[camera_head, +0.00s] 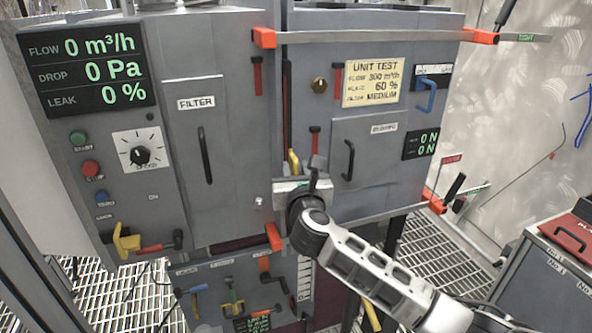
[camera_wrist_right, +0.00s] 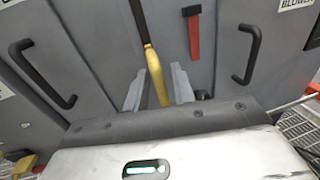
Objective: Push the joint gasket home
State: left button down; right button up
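The joint gasket appears to be the dark vertical strip (camera_head: 286,105) in the seam between the filter unit and the blower unit. At its lower end is a yellow tab (camera_head: 293,161), which also shows in the right wrist view (camera_wrist_right: 154,72) below a dark bar. My right gripper (camera_head: 309,172) is at the seam, right by the yellow tab. In the right wrist view its two grey fingers (camera_wrist_right: 158,84) stand apart, with the yellow piece between them in the picture. I cannot tell whether they touch it. My left gripper is not in view.
The filter door handle (camera_head: 205,155) and blower door handle (camera_head: 348,160) stick out on either side. A lower panel with hanging tools (camera_head: 232,300) lies below. A grey cabinet with a red case (camera_head: 570,238) stands at the right.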

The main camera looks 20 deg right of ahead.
aim_at(288, 159)
jog(key=shift+c, duration=0.3)
grip_shut()
jog(key=shift+w+r+p, duration=0.15)
jog(key=shift+w+p, duration=0.15)
jog(key=shift+w, duration=1.1)
jog(key=shift+r, duration=0.1)
jog(key=shift+c, duration=0.4)
grip_release()
jog(key=shift+o, duration=0.7)
jog(key=shift+w+f, duration=0.15)
jog(key=shift+f, duration=0.05)
